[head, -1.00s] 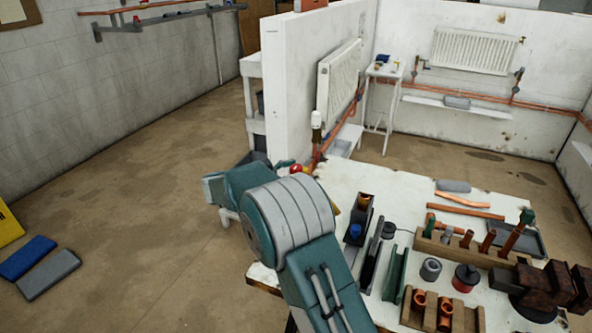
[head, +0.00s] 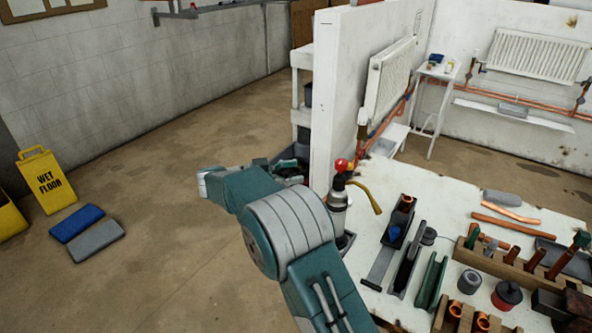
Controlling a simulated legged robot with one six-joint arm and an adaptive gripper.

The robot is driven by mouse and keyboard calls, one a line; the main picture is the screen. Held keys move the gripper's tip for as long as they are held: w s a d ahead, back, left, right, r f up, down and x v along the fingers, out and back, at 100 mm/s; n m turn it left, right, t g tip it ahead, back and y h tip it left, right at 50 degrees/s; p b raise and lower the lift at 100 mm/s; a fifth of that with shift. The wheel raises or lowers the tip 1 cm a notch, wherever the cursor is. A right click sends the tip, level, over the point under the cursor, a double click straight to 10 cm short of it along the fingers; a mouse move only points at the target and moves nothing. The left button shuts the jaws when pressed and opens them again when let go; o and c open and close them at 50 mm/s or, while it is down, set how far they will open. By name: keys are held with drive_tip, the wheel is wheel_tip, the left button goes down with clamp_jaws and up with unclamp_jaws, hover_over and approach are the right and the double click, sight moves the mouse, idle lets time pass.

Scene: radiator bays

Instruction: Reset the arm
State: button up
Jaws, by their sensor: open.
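My teal and grey arm (head: 290,230) rises from the bottom of the head view and bends at a large round joint. A shorter teal section reaches left from the joint to a pale end piece (head: 206,183), over the open floor. My gripper's fingers do not show; they are out of sight beyond or behind the arm. The arm covers part of the table's left edge.
The worktable holds copper pipes, wooden racks (head: 520,268), green and dark channels and small cylinders. A white partition (head: 345,90) with a radiator (head: 390,80) stands behind. The floor between is clear.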

drive_tip(key=w+d+r+n+t+y, duration=0.1)
drive_tip(key=w+d+r+t, duration=0.1)
drive_tip(key=r+t, duration=0.15)
drive_tip(key=w+d+r+n+t+y, duration=0.1)
drive_tip(key=w+d+r+t, duration=0.15)
drive_tip(key=r, duration=0.25)
drive_tip(key=s+r+n+t+y, duration=0.4)
drive_tip(key=r+n+t+y, duration=0.5)
drive_tip(key=r+y, duration=0.35)
drive_tip(key=s+d+f+n+g+y, duration=0.1)
drive_tip(key=s+f+g, duration=0.3)
drive_tip(key=s, duration=0.7)
drive_tip(key=s+d+f+n+g+y, duration=0.1)
drive_tip(key=s+d+f+g, duration=0.3)
drive_tip(key=s+f, duration=0.4)
drive_tip(key=s+d+f+n+g+y, duration=0.1)
drive_tip(key=s+f, duration=0.5)
drive_tip(key=s, duration=1)
drive_tip(key=d+n+g, duration=0.1)
drive_tip(key=n+g, duration=0.1)
drive_tip(key=g, duration=0.1)
drive_tip(key=shift+s+d+f+g, duration=0.15)
drive_tip(key=shift+d+f+g, duration=0.1)
drive_tip(key=shift+f+g, duration=0.05)
